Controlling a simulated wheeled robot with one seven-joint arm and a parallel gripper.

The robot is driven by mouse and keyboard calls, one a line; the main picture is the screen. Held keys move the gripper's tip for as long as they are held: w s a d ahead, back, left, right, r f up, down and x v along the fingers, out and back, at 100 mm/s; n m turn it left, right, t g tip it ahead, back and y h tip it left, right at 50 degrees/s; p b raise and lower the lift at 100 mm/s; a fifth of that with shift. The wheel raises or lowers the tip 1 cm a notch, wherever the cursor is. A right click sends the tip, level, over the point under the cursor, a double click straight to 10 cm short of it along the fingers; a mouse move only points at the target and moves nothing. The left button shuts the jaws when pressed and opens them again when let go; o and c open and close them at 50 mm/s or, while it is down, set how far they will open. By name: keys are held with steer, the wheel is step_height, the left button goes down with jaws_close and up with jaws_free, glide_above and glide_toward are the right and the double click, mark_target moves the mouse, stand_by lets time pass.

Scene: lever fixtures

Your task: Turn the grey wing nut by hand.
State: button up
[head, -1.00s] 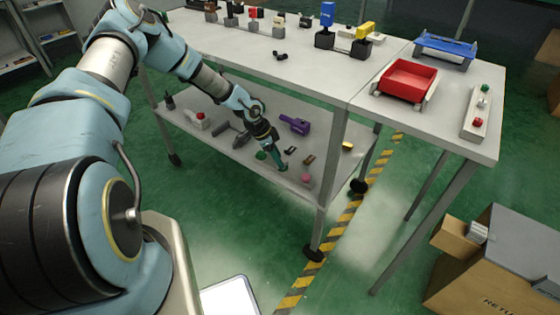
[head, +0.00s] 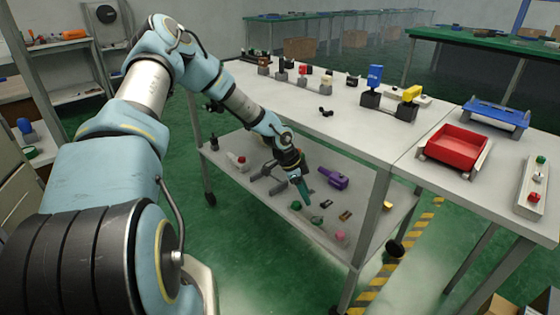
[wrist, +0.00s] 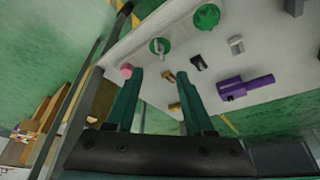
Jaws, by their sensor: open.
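The grey wing nut (wrist: 159,46) appears as a small pale grey piece on a round green base on the lower shelf. In the head view it is tiny and hard to make out (head: 316,220), just past my fingertips. My gripper (head: 304,201) reaches down over the lower shelf. In the wrist view my gripper (wrist: 160,78) is open, its two teal fingers apart with nothing held between them. The wing nut lies beyond the fingertips, roughly in line with the gap, and appears apart from them.
A green knob (wrist: 207,16), a pink piece (wrist: 127,70), a purple handle (wrist: 246,87) and small blocks sit nearby on the shelf. The table top (head: 285,100) overhangs it. A table leg (head: 368,240) stands to the right. Green floor lies open in front.

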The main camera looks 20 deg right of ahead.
steer(key=s+a+r+n+t+y+p, duration=0.1)
steer(key=s+a+r+n+p, duration=0.2)
steer(key=a+r+n, duration=0.3)
steer(key=s+a+r+n+y+p, duration=0.1)
steer(key=s+a+r+n+p, duration=0.3)
steer(key=a+r, duration=1.1)
steer(key=s+a+r+n+t+y+p, duration=0.1)
steer(key=s+a+r+n, duration=0.5)
steer(key=r, duration=0.9)
steer(key=a+n+y+p, duration=0.1)
steer(key=a+n+p, duration=0.1)
steer(key=a, duration=0.3)
steer(key=shift+a+n+t+p, duration=0.2)
steer(key=shift+n+t+p, duration=0.15)
steer(key=shift+n, duration=0.55)
